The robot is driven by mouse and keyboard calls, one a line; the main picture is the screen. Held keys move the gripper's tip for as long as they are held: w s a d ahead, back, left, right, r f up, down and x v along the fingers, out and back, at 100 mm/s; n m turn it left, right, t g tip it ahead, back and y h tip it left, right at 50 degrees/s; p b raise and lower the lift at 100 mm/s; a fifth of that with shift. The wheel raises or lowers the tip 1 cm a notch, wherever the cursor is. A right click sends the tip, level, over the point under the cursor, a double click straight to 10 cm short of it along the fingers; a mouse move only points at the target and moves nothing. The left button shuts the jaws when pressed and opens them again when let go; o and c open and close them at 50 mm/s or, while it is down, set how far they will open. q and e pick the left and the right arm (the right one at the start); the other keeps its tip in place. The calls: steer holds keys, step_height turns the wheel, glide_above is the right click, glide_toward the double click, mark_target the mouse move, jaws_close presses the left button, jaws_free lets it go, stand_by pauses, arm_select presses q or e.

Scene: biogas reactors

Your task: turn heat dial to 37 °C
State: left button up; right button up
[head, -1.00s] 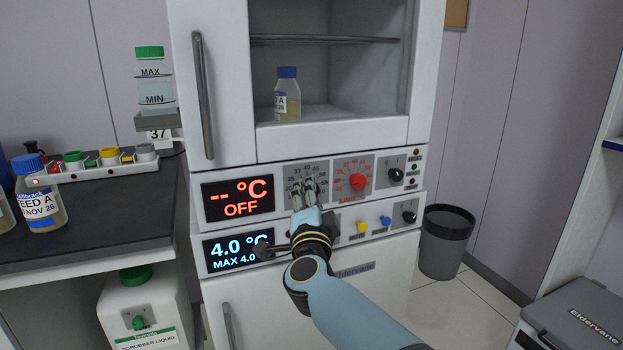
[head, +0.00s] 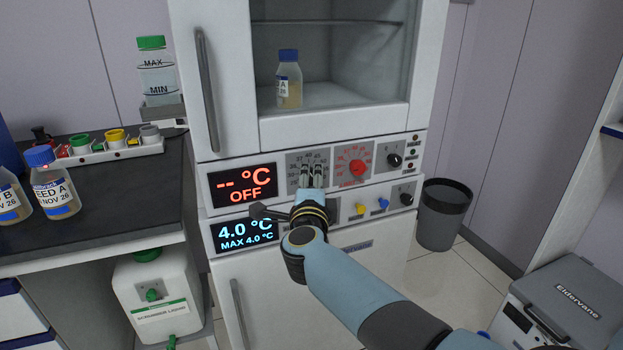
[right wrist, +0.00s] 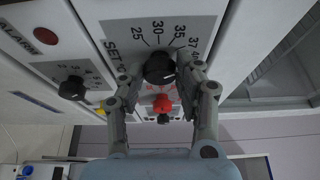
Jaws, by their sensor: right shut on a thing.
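My right gripper (right wrist: 162,72) is shut on the knob, one finger on each side. The knob's pointer is too dark to read. In the head view my right gripper (head: 311,170) covers the knob, and part of the grey scale plate (head: 294,160) shows around the fingers. The red display (head: 243,185) beside it reads "-- °C OFF". My left gripper is not in view.
A red-scaled dial (head: 357,168) and a small black knob (head: 394,160) sit right of the gripper. Below are a blue display (head: 245,234) reading 4.0 °C, yellow (head: 361,209) and blue (head: 383,204) knobs. A bottle (head: 289,85) stands inside the cabinet above.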

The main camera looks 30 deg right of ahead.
steer(key=o, duration=1.1)
steer(key=shift+d, duration=0.1)
steer(key=shift+o, duration=0.2)
steer(key=v, duration=0.7)
steer(key=shift+s, duration=0.2)
steer(key=shift+f, duration=0.15)
